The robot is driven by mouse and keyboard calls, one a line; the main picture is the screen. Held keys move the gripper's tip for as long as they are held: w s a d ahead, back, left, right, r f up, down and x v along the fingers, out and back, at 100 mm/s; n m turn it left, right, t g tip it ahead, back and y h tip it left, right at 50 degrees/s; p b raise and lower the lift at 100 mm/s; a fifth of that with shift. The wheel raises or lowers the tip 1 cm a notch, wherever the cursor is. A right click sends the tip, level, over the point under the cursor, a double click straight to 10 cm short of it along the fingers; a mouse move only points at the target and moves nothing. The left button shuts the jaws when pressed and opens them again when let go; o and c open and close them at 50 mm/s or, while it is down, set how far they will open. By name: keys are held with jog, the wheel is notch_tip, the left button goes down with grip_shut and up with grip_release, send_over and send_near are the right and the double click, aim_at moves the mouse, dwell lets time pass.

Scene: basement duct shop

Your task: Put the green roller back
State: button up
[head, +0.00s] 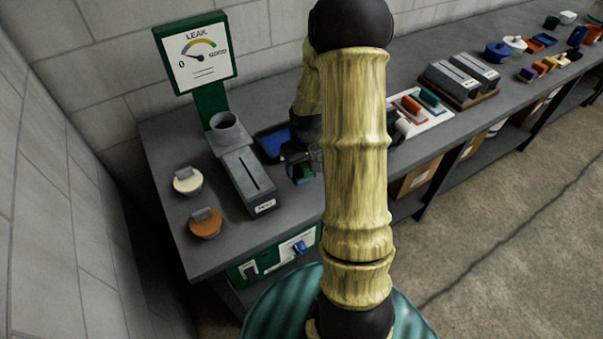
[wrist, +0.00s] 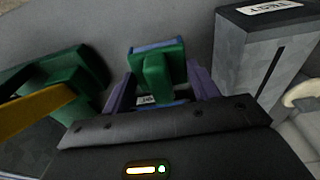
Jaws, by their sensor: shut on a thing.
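My gripper (wrist: 157,90) is shut on a green block (wrist: 158,68) with blue edges, low over the grey bench. In the head view the gripper (head: 302,165) is right of the grey TEST box, with some green showing under it. I cannot tell whether this block is a roller. A white rack (head: 440,116) farther right on the bench carries a green roller (head: 430,98) and an orange-red roller (head: 408,106). My arm hides part of the bench between gripper and rack.
The grey TEST box (head: 245,176) stands close to my gripper, also at right in the wrist view (wrist: 262,55). A blue tray (head: 273,142) lies behind. Cream (head: 187,181) and orange (head: 205,224) lids sit left. A green object (wrist: 60,80) and an orange-yellow bar (wrist: 35,108) are close left in the wrist view.

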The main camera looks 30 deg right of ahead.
aim_at(302, 174)
jog(key=shift+f+p, duration=0.3)
jog(key=shift+f, duration=1.75)
jog(key=shift+f, duration=0.15)
jog(key=o, duration=0.9)
jog(key=shift+o, duration=0.2)
jog(key=r, duration=0.4)
jog(key=s+r, duration=0.1)
jog(key=r, duration=0.3)
jog(key=r+b, duration=0.1)
jog(key=r, duration=0.3)
jog(key=shift+s+r, duration=0.15)
jog(key=shift+s, duration=0.1)
